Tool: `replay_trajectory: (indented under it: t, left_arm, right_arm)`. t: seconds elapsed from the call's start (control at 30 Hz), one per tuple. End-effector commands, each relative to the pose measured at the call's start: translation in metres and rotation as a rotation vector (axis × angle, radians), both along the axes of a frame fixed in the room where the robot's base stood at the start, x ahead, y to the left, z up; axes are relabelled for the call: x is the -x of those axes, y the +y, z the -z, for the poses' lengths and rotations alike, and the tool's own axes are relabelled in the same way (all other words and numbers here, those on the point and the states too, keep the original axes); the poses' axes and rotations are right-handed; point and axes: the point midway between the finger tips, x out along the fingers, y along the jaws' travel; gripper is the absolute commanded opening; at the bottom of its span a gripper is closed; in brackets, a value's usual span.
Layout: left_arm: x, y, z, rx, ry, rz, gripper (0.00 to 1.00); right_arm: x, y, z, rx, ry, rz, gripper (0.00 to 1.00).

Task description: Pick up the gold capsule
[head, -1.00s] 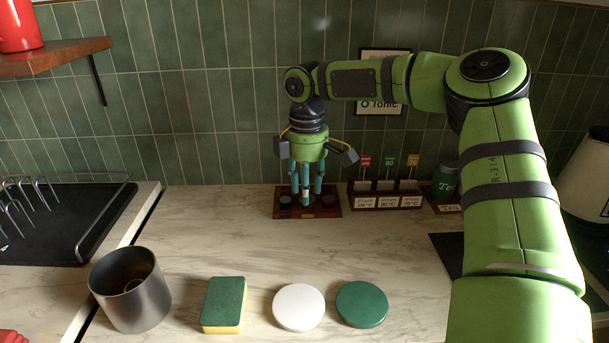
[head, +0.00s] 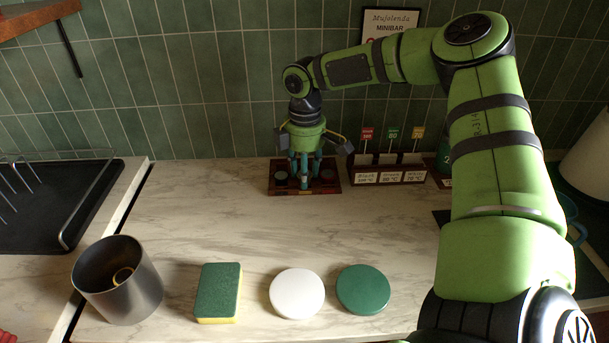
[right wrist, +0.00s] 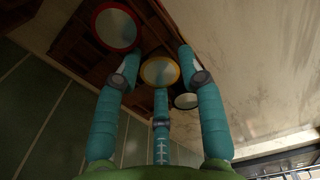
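The gold-rimmed capsule (right wrist: 161,71) with a pale lid sits in the dark wooden capsule rack (head: 332,189) by the back wall. In the head view the capsule is hidden behind my fingers. My right gripper (head: 305,182) points straight down over the middle of the rack. In the right wrist view its three teal fingers (right wrist: 160,88) are spread around the gold capsule, with visible gaps to it. The gripper is open and holds nothing. A red-rimmed capsule (right wrist: 116,27) and a pale-lidded capsule (right wrist: 187,101) sit on either side. My left gripper is not in view.
A tea rack with small flags (head: 390,176) stands close right of the capsule rack. A metal cup (head: 120,290), a sponge (head: 218,291), a white disc (head: 297,293) and a green disc (head: 363,289) lie at the front. The counter between is clear.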

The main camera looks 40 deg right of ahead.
Motion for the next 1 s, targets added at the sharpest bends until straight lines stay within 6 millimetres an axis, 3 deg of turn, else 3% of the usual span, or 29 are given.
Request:
replay_trajectory:
  t: [0.13,0.2,0.23,0.67,0.87,1.0]
  left_arm:
    - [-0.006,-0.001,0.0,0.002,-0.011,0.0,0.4]
    - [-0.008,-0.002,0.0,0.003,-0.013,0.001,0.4]
    - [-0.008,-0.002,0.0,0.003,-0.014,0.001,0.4]
    - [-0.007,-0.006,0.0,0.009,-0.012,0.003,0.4]
    - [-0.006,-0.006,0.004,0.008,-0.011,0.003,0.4]
    - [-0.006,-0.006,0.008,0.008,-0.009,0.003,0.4]
  right_arm:
    - [0.0,0.0,0.0,0.001,-0.001,0.0,0.4]
    - [0.0,0.0,0.0,0.001,-0.001,0.0,0.24]
    - [0.0,0.0,0.0,0.001,-0.001,0.0,0.23]
    - [-0.001,0.0,-0.003,0.001,-0.002,0.0,0.22]
    - [-0.001,0.0,-0.02,0.001,-0.005,0.0,0.22]
    - [0.004,0.001,-0.046,-0.002,-0.005,-0.001,0.22]
